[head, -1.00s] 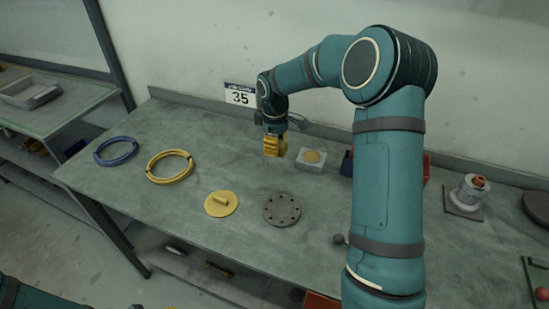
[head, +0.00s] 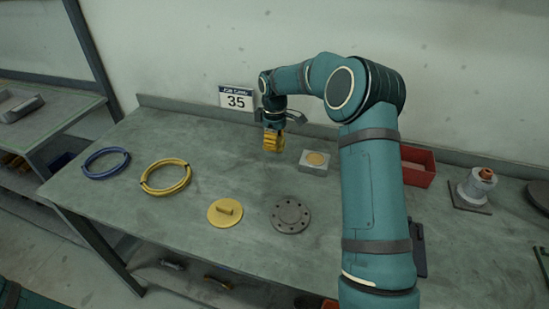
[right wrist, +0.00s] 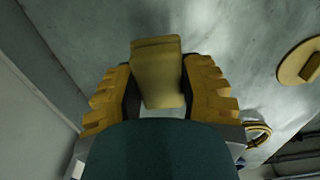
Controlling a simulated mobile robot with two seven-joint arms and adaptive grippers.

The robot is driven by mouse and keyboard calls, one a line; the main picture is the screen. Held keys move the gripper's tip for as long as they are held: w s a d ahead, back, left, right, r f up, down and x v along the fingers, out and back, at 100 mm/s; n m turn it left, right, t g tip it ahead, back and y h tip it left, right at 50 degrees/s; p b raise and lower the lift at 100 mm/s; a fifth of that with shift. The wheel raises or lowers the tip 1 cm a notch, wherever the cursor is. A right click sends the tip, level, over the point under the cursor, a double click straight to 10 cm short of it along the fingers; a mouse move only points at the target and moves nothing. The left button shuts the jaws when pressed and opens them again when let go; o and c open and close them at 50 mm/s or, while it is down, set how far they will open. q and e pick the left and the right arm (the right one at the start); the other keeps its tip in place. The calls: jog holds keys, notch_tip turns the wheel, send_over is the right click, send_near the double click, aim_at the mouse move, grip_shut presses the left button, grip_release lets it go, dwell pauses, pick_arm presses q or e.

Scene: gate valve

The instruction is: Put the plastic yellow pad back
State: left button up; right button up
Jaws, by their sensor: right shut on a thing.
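My right gripper (head: 273,141) is above the far middle of the bench, left of a small grey block. In the right wrist view its yellow fingers (right wrist: 160,85) are shut on a tan-yellow block (right wrist: 157,65), which I take to be the plastic yellow pad. The fingers hide the pad in the head view. A yellow disc with a bar handle (head: 225,212) lies on the bench, left of the grey flange (head: 291,215); the disc also shows in the right wrist view (right wrist: 296,62). My left gripper is out of view.
The grey block (head: 314,168) has a round tan top. Yellow (head: 166,189) and blue (head: 90,170) rings lie at left. A red bin (head: 418,177) and a valve part (head: 474,187) stand at right. The job sign (head: 237,98) is behind the gripper. The front middle is clear.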

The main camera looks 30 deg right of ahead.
aim_at(274, 161)
jog(key=shift+f+b, duration=0.45)
jog(key=shift+f, duration=2.5)
jog(key=shift+f, duration=0.15)
jog(key=o, duration=1)
jog(key=shift+o, duration=0.2)
notch_tip(274, 161, up, 12)
jog(key=shift+r+p, duration=0.15)
jog(key=shift+p, duration=0.9)
